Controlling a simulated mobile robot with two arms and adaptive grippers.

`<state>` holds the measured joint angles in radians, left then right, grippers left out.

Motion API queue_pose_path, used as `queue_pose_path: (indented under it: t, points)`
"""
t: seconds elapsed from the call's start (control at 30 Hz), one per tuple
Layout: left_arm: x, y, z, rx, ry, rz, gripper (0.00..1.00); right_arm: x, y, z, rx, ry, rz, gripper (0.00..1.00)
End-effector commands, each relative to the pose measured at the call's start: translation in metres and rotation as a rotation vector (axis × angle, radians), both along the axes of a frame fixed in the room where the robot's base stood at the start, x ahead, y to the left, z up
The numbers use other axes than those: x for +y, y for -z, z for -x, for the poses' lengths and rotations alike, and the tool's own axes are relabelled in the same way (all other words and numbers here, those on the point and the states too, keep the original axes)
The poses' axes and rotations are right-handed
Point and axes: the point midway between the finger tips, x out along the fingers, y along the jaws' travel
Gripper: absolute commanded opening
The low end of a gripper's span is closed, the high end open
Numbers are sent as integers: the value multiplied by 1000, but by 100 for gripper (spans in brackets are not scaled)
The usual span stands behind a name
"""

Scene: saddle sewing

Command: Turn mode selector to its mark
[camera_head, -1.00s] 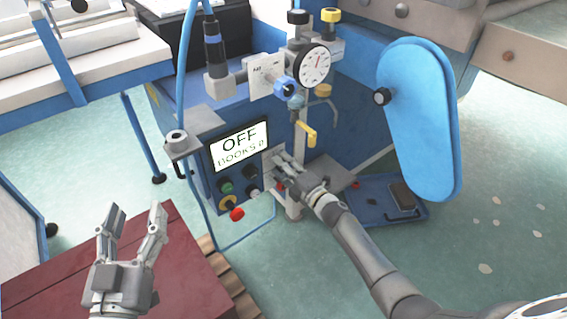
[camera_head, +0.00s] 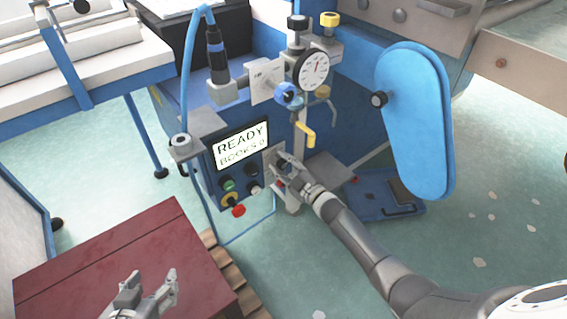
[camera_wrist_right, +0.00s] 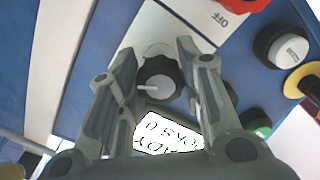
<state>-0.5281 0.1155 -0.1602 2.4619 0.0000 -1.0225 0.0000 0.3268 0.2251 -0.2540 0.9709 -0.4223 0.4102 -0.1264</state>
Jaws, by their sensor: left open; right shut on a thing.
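The mode selector, a black round knob (camera_wrist_right: 158,82) with a grey face and a white pointer line, sits on a pale plate (camera_wrist_right: 185,35) in the right wrist view. Its pointer points left in that view. My right gripper (camera_head: 283,168) is at the machine's control panel with its fingers on both sides of the knob, shut on it. Its fingers hide the knob in the head view. The panel display (camera_head: 241,145) reads READY and BOOKS 0. My left gripper (camera_head: 153,284) is open and empty above the dark red surface, low in the head view.
A green button (camera_head: 228,185), a red button (camera_head: 238,211) and other round controls sit beside the selector. A yellow lever (camera_head: 306,134) and a dial gauge (camera_head: 313,69) are above. A blue guard (camera_head: 415,120) stands to the right.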

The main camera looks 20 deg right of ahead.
Motion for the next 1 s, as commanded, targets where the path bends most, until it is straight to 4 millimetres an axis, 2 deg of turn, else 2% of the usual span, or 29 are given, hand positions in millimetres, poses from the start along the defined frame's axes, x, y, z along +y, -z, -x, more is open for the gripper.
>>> queue_pose_path:
  t: [0.6,0.63,0.77,0.8,1.0]
  points:
    - [3,6,6,40,-4,-9,56,-2,1,0,16,4,-39,10]
    - [3,6,6,40,-4,-9,56,-2,1,0,16,4,-39,36]
    - [3,6,6,40,-4,-9,56,-1,1,0,16,2,-38,53]
    - [3,6,6,39,-4,-9,56,-1,1,0,16,2,-38,56]
    - [3,5,6,39,-4,-9,56,0,0,0,15,1,-38,56]
